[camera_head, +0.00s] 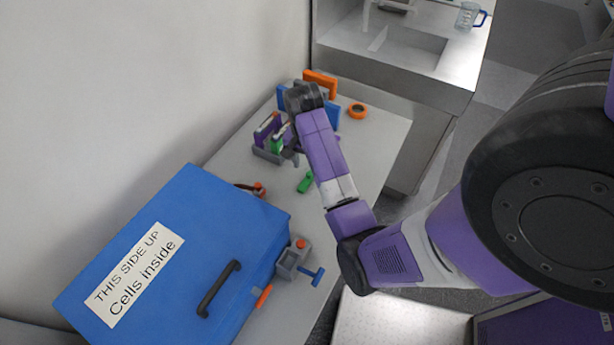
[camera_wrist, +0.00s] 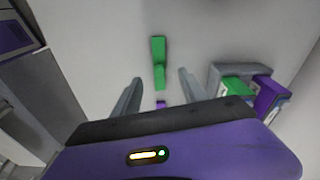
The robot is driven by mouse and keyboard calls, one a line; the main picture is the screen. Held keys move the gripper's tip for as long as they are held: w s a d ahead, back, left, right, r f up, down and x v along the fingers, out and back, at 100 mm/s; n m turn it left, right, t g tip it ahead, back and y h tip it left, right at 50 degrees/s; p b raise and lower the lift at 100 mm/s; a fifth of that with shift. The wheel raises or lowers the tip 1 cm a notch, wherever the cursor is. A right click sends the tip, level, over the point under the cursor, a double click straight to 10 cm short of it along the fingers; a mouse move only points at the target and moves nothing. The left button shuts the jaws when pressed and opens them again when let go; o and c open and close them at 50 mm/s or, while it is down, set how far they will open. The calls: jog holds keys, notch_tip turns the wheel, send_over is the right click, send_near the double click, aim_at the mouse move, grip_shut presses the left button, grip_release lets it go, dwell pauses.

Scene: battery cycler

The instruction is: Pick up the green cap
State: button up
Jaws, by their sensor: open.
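A loose green piece (camera_head: 305,181) lies on the grey table; it also shows in the wrist view (camera_wrist: 158,56), with a broad upper part and a narrower lower part. I take it for the green cap, though another green piece (camera_wrist: 232,86) sits in a grey holder (camera_wrist: 217,74) with a purple one (camera_wrist: 268,94). My gripper (camera_wrist: 160,77) is open and empty, pointing down at the table. In the wrist view the loose green piece lies ahead of the fingers, its lower end reaching between their tips. In the head view my arm hides most of the gripper.
The grey holder (camera_head: 268,155) stands close to my gripper. Blue and orange parts (camera_head: 320,78) and an orange ring (camera_head: 357,110) lie at the far end. A big blue box (camera_head: 190,250) fills the near table. Bare table lies right of the loose green piece.

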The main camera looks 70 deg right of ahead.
aim_at(309, 174)
jog(key=shift+s+d+f+p, duration=0.1)
jog(key=shift+d+f+p, duration=0.1)
jog(key=shift+f, duration=0.8)
jog(key=shift+d+f+p, duration=0.1)
jog(key=shift+f+p, duration=0.05)
jog(key=shift+f, duration=0.8)
jog(key=shift+s+d+f+p, duration=0.1)
jog(key=shift+f+p, duration=0.1)
jog(key=shift+f, duration=0.8)
jog(key=shift+c, duration=0.2)
grip_shut()
